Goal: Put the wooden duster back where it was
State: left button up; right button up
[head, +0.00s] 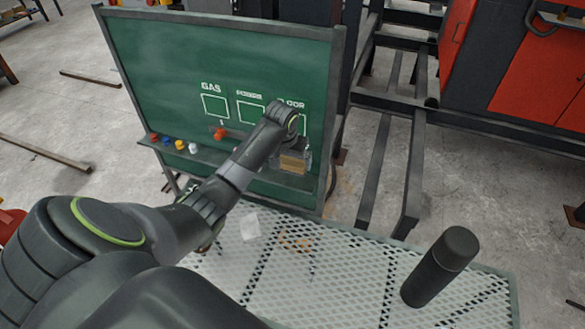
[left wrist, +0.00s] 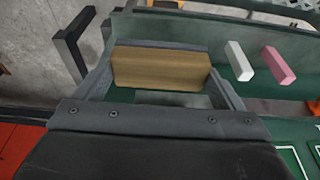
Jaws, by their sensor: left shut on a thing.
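The wooden duster is a tan block (left wrist: 160,70) between the two fingers of my left gripper (left wrist: 163,88), which is shut on it. In the head view the duster (head: 293,162) shows at the right end of the chalkboard ledge (head: 225,160), below the word DOOR. I cannot tell whether it touches the ledge. My left gripper (head: 296,150) is partly hidden by its own wrist in the head view. The green chalkboard (head: 180,60) stands behind it. My right gripper is not in view.
A white chalk (left wrist: 240,61) and a pink chalk (left wrist: 277,63) lie near the duster. Several coloured pieces (head: 179,145) sit at the ledge's left. An orange-red piece (head: 220,132) is on the board. A dark cylinder (head: 438,268) stands on the mesh bench (head: 350,285).

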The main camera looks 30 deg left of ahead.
pick_arm(q)
jog(key=shift+w+a, duration=0.15)
jog(key=shift+w, duration=0.6)
jog(key=shift+w+f, duration=0.2)
jog(key=shift+w, duration=0.1)
notch_tip(320, 180, down, 6)
jog(key=shift+p, duration=0.65)
jog(key=shift+w+a+f, duration=0.1)
jog(key=shift+w+f, duration=0.05)
jog(key=shift+f, duration=0.15)
jog(key=shift+f, duration=0.15)
jog(key=o, duration=0.6)
